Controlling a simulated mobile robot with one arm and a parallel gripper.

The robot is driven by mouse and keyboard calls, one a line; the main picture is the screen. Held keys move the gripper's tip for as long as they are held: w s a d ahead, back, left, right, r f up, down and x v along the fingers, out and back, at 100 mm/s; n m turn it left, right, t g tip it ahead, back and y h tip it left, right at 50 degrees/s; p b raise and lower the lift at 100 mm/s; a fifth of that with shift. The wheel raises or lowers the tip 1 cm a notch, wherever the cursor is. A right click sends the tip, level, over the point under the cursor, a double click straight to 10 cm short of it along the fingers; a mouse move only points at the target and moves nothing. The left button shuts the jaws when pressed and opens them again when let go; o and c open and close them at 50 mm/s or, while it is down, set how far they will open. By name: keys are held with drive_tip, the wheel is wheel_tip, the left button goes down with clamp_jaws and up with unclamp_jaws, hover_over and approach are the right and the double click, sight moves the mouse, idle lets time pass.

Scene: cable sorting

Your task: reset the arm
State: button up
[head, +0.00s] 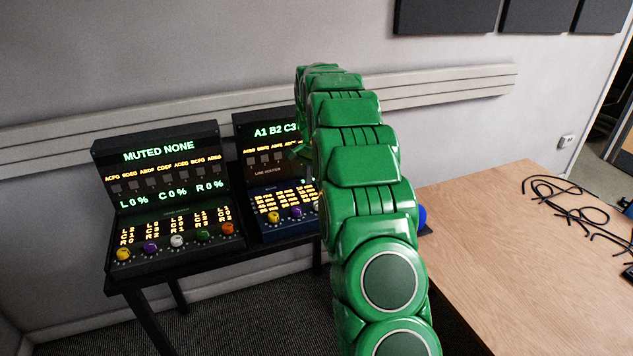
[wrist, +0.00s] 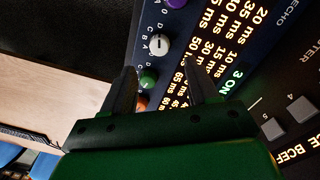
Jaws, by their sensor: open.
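My green arm (head: 365,170) reaches forward across the middle of the head view, its far end raised in front of the right console (head: 262,125). A small green part shows beside that console's screen, but the arm hides most of my gripper there. In the wrist view my gripper (wrist: 158,66) has its two dark fingers spread apart with nothing between them. The fingers are over or close to a blue panel with a white knob (wrist: 159,44), a green knob (wrist: 148,78) and lit "ms" readings. I cannot tell whether they touch it.
The left console (head: 165,150) reads "MUTED NONE" and has several coloured knobs. Both consoles stand on a dark table (head: 135,282) against the wall. A wooden table (head: 500,235) with black cables (head: 560,190) is at the right. A blue object (head: 422,216) sits partly behind my arm.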

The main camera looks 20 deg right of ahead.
drive_tip(key=shift+r, duration=0.1)
drive_tip(key=shift+s+a+r, duration=0.2)
drive_tip(key=shift+s+r, duration=0.05)
drive_tip(key=shift+s, duration=0.05)
drive_tip(key=s+a+r+n, duration=0.2)
drive_tip(key=s+a+r, duration=0.2)
drive_tip(key=s, duration=0.4)
drive_tip(key=s+a+r+n, duration=0.2)
drive_tip(key=s+a+r, duration=0.1)
drive_tip(key=s, duration=0.4)
drive_tip(key=s+a+r+n, duration=0.2)
drive_tip(key=s+a+r, duration=0.2)
drive_tip(key=s, duration=0.4)
drive_tip(key=s+a+f+n, duration=0.1)
drive_tip(key=s+a+n, duration=0.2)
drive_tip(key=s, duration=1.2)
drive_tip(key=s+a+f+n+g, duration=0.1)
drive_tip(key=s+a+f+n, duration=0.1)
drive_tip(key=s, duration=1.2)
drive_tip(key=shift+s+a+n, duration=0.35)
drive_tip(key=shift+a+n, duration=0.05)
drive_tip(key=shift+n, duration=0.3)
